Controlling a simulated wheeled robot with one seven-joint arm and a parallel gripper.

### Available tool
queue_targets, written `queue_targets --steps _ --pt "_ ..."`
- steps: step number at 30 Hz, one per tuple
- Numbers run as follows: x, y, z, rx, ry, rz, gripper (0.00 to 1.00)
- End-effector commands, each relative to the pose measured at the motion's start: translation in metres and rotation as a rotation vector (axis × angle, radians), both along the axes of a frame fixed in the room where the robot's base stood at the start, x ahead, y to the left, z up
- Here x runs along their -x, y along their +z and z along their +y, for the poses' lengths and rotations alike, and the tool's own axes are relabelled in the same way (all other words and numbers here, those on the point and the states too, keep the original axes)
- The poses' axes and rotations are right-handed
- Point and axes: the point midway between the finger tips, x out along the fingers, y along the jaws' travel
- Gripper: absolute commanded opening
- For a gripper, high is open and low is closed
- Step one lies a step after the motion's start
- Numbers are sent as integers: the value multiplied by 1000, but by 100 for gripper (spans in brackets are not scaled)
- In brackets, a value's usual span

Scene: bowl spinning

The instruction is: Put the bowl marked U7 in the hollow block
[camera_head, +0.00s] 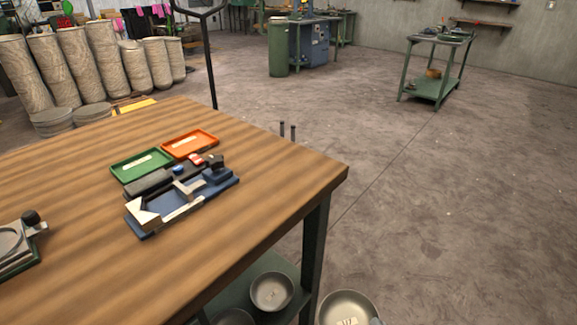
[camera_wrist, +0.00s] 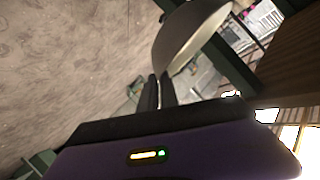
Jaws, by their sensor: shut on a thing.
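My gripper (camera_wrist: 160,82) is shut on the rim of a grey metal bowl (camera_wrist: 186,42), which is tilted in the wrist view. In the head view a bowl (camera_head: 349,308) with a pale label shows at the bottom edge, beside the table's right leg and partly cut off. It appears to be the held one; its label is too small to read surely. A grey block with a round hollow (camera_head: 12,240) and a black knob lies at the table's left edge, partly cut off. I cannot tell surely that it is the hollow block.
The wooden table (camera_head: 80,200) carries a blue fixture (camera_head: 180,198), a green tray (camera_head: 141,165) and an orange tray (camera_head: 190,144). Another labelled bowl (camera_head: 271,291) and part of one more bowl (camera_head: 233,318) rest on the lower shelf. The table's front right area is bare.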

Motion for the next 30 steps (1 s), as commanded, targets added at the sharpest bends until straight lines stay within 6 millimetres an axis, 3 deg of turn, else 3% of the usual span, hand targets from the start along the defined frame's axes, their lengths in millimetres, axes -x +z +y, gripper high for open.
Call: queue_targets --steps 1,15,21,30 --pt "1 18 0 -1 -1 1 0" --pt "12 73 0 -2 -3 0 0" --pt "16 86 -1 0 -5 0 0" --pt "18 88 -1 -2 -8 -1 0"
